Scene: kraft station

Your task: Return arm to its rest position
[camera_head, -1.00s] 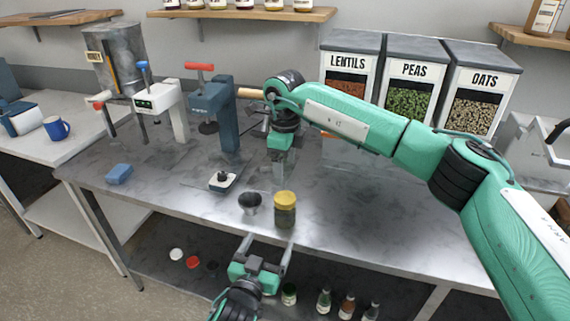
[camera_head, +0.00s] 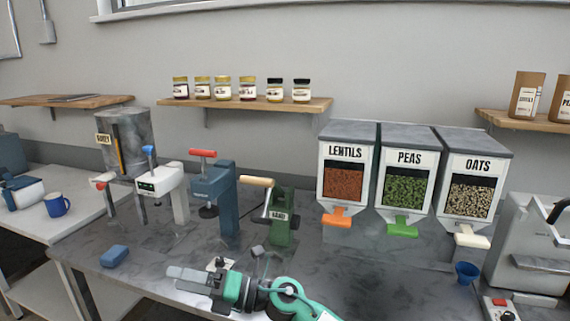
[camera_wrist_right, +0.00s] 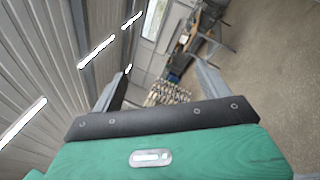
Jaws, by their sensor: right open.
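My right arm (camera_head: 290,298), green with black joints, enters the head view at the bottom and lies low over the front of the grey metal worktop (camera_head: 140,280). Its gripper (camera_head: 188,280) points left. In the right wrist view the same gripper (camera_wrist_right: 162,82) has its two grey fingers wide apart with nothing between them. My left gripper is not in the head view.
A blue sponge-like block (camera_head: 114,256) lies left of the right gripper. A green hand-cranked device (camera_head: 281,222) and a blue press (camera_head: 228,215) stand behind it. Lentils (camera_head: 343,180), peas (camera_head: 404,190) and oats (camera_head: 470,195) dispensers stand at the back right.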

